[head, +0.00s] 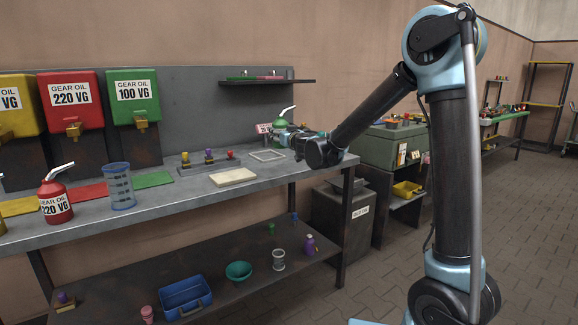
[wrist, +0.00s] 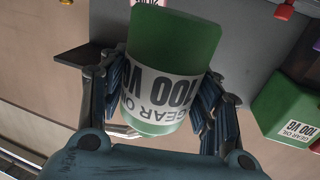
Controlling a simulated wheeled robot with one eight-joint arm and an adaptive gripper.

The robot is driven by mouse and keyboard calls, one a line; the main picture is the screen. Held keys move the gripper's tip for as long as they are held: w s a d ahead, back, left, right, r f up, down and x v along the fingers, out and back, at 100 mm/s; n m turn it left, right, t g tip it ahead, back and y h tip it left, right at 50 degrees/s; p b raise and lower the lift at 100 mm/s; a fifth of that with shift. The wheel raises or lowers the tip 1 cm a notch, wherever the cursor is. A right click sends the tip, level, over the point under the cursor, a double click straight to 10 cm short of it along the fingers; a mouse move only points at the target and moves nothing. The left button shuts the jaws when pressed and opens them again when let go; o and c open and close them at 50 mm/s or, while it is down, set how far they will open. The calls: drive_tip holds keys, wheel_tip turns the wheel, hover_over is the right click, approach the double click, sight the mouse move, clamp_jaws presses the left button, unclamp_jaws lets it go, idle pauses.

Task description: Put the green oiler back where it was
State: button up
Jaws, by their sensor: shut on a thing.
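The green oiler (head: 279,123) with its pale spout is in my gripper (head: 284,139), at the right end of the workbench (head: 215,190). In the wrist view the oiler (wrist: 172,45) fills the space between the two fingers of my gripper (wrist: 166,88), and its "GEAR OIL 100 VG" label reads upside down. The fingers press on both its sides. In the head view my gripper partly hides its body. A green mat (head: 152,180) lies bare on the bench below the green 100 VG tank (head: 134,96).
A red oiler (head: 56,205), a clear blue-rimmed beaker (head: 120,187), a pale block (head: 233,177) and a rack of small knobbed pieces (head: 209,164) stand on the bench. A pale square outline (head: 267,155) lies near my gripper. A wall shelf (head: 267,81) hangs above.

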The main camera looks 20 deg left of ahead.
drive_tip(key=f, duration=0.6)
drive_tip(key=shift+w+d, duration=0.3)
drive_tip(key=shift+w, duration=0.1)
drive_tip(key=shift+f, duration=1.8)
drive_tip(key=shift+f, duration=0.1)
drive_tip(key=o, duration=1.4)
drive_tip(key=v, duration=1.2)
drive_tip(key=shift+s, duration=0.1)
drive_tip(key=shift+d, duration=0.1)
